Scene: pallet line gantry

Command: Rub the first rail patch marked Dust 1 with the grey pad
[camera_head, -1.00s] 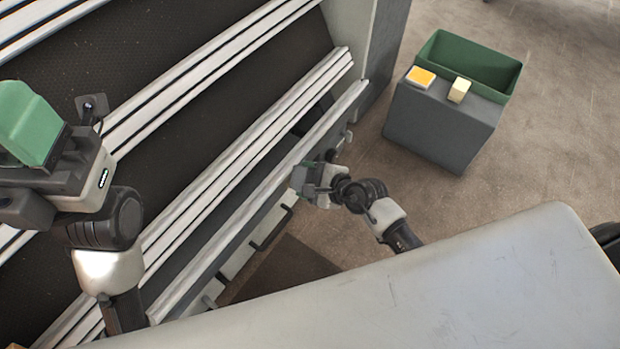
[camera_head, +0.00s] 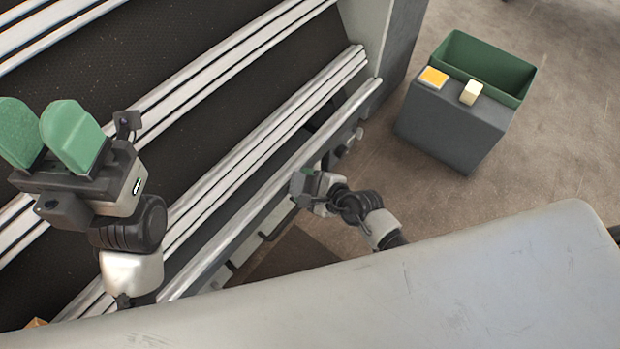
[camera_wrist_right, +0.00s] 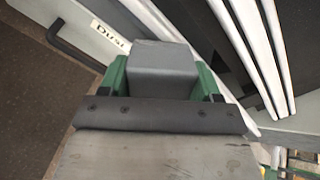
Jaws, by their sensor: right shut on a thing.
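My right gripper (camera_head: 304,184) is beside the front rail (camera_head: 285,180) of the line. In the right wrist view, its green fingers (camera_wrist_right: 160,78) are shut on a grey block-shaped pad (camera_wrist_right: 160,62). A white label (camera_wrist_right: 108,34) reading "Dust" lies just left of the pad; no number is readable on it. The dust patch cannot be made out, and I cannot tell whether the pad touches the rail. My left gripper (camera_head: 45,130), with two green fingers apart, is open and empty above the rails at the left.
A grey stand (camera_head: 450,125) with a green bin (camera_head: 520,85), a yellow-orange pad (camera_head: 433,77) and a cream block (camera_head: 470,92) is at the right. Dark handles run along the line's front. A pale grey surface (camera_head: 400,290) fills the foreground. Floor between line and stand is clear.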

